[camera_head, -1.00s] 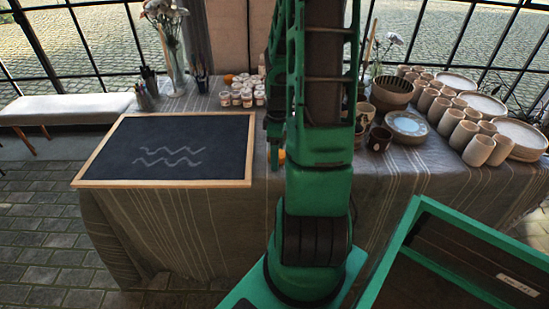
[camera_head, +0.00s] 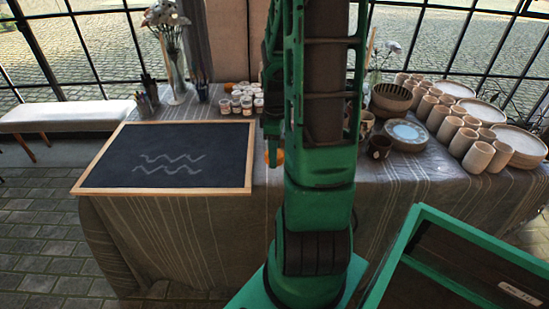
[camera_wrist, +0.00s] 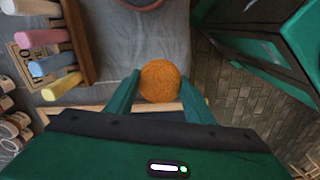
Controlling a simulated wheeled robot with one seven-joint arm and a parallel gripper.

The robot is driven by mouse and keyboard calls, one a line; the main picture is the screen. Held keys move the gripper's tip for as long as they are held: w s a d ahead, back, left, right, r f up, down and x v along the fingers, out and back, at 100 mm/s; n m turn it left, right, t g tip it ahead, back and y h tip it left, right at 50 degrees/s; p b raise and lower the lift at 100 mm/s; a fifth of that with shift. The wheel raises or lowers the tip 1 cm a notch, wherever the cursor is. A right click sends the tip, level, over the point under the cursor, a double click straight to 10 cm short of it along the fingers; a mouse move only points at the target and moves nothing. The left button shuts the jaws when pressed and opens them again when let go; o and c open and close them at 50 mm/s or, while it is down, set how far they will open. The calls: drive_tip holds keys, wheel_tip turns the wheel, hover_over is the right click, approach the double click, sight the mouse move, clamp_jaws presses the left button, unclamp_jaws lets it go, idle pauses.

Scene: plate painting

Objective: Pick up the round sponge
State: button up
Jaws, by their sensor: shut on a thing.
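The round sponge (camera_wrist: 160,82) is an orange, rough-textured ball in the middle of the wrist view. My gripper (camera_wrist: 160,88) has one green finger on each side of it and is shut on it. In the head view a small patch of orange (camera_head: 279,157) shows beside my green arm, in front of the table's cloth. The rest of the sponge and most of my gripper are hidden there by the arm.
A wood-framed blackboard (camera_head: 170,157) lies left on the cloth-covered table. Paint jars (camera_head: 243,100) stand behind my arm. Cups (camera_head: 478,157), plates and bowls (camera_head: 391,99) crowd the right. The wrist view shows coloured sticks (camera_wrist: 52,65) on a wooden holder at left.

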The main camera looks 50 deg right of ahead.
drive_tip(key=s+a+r, duration=0.2)
drive_tip(key=a+r, duration=0.3)
drive_tip(key=a, duration=0.4)
drive_tip(key=shift+s+r, duration=0.4)
drive_tip(key=shift+a, duration=0.1)
